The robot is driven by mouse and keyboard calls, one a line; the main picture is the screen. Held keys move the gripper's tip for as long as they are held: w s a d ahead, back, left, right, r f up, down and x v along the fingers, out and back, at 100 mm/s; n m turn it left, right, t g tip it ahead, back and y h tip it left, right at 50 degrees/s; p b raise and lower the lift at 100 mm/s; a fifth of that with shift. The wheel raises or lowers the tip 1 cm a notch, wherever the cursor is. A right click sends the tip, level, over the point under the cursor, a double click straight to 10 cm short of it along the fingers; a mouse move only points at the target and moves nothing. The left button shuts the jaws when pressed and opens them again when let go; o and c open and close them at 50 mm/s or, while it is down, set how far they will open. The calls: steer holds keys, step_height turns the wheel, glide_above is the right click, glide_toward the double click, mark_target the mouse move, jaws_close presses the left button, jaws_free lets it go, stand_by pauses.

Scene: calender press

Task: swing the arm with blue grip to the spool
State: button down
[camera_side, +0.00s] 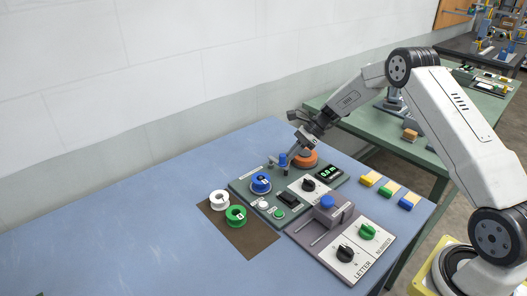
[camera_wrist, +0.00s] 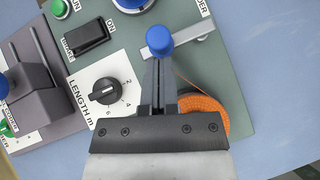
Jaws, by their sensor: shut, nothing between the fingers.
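The blue grip (camera_wrist: 159,40) stands upright on a flat grey metal arm (camera_wrist: 190,44) in the wrist view; the grip also shows in the side view (camera_side: 283,160). The blue spool (camera_side: 260,182) sits on the green panel, left of the grip in the side view; its edge shows at the top of the wrist view (camera_wrist: 131,4). My gripper (camera_wrist: 158,62) is shut, its fingertips close to the grip. I cannot tell whether they touch it. An orange roll (camera_wrist: 204,112) lies beside my fingers, partly hidden, with a thin orange strand running towards the metal arm.
The green panel carries a length dial (camera_wrist: 104,92), a rocker switch (camera_wrist: 87,38) and a display (camera_side: 329,173). A grey press (camera_side: 327,214) with a blue knob stands in front. White (camera_side: 219,199) and green (camera_side: 236,216) spools lie on a brown mat. The table's left is clear.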

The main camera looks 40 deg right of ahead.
steer(key=shift+s+a+m+t, duration=0.2)
steer(key=shift+a+m+t, duration=0.25)
steer(key=shift+m, duration=0.25)
steer(key=shift+s+a+m+t+h, duration=0.1)
steer(key=shift+a+m+t+h, duration=0.3)
steer(key=shift+m, duration=0.2)
steer(key=shift+s+a+m+t+h, duration=0.1)
steer(key=shift+a+m+t+h, duration=0.5)
steer(key=shift+m, duration=0.4)
steer(key=shift+a, duration=1.3)
steer(key=shift+s+d, duration=0.25)
steer(key=shift+s, duration=0.05)
steer(key=s+d, duration=0.1)
steer(key=s, duration=0.1)
steer(key=shift+s+d, duration=0.35)
steer(key=shift+s, duration=0.05)
steer(key=s+a+v, duration=0.1)
steer(key=v, duration=0.8)
steer(key=shift+s+r, duration=0.25)
steer(key=shift+s, duration=0.2)
